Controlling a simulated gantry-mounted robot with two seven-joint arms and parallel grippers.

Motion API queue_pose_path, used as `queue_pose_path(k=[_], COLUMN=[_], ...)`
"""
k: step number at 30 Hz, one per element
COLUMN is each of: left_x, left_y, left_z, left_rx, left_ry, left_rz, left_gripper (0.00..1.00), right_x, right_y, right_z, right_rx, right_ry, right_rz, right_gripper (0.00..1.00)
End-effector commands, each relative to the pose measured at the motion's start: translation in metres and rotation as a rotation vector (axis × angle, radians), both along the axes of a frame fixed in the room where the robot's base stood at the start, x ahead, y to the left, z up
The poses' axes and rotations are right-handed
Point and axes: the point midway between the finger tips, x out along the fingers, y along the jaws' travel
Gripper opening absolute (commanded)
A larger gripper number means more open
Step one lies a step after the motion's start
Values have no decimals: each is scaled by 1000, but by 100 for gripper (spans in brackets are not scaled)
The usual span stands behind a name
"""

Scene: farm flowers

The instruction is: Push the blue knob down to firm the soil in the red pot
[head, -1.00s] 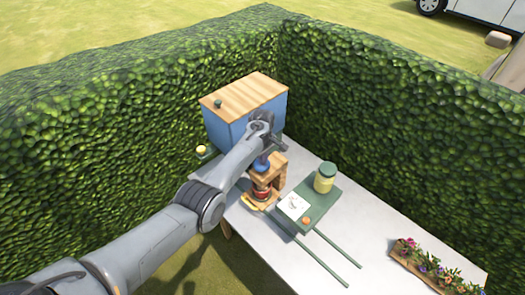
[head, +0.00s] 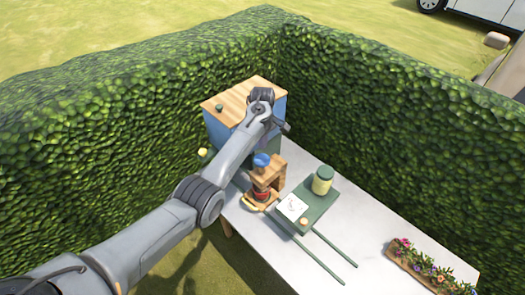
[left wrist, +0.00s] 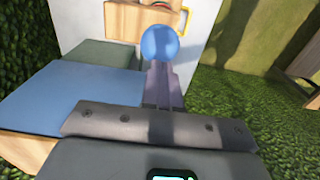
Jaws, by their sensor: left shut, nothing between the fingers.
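The blue knob (head: 262,159) stands on top of a small wooden press frame (head: 275,172) on the table. The red pot (head: 261,189) sits under the frame, partly hidden by it. In the left wrist view the knob (left wrist: 160,43) shows just beyond the tips of the shut fingers (left wrist: 163,78); I cannot tell the exact gap. My right gripper is not in view.
A blue box with a wooden top (head: 240,96) stands behind the press, close to my left arm. A green tray (head: 318,212) holds a jar (head: 322,180) and a white card (head: 292,207). Flowers (head: 430,268) lie front right.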

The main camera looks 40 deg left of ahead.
Motion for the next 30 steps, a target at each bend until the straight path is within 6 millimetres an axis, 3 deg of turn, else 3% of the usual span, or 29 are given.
queue_pose_path(k=[9, 30], left_x=[0, 0], left_y=[0, 0], left_z=[25, 27], left_rx=[0, 0], left_ry=[1, 0], left_rz=[2, 1], left_gripper=[0, 0], right_x=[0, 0], right_y=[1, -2], right_z=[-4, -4], right_rx=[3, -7], right_ry=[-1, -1], right_rz=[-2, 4], right_gripper=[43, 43])
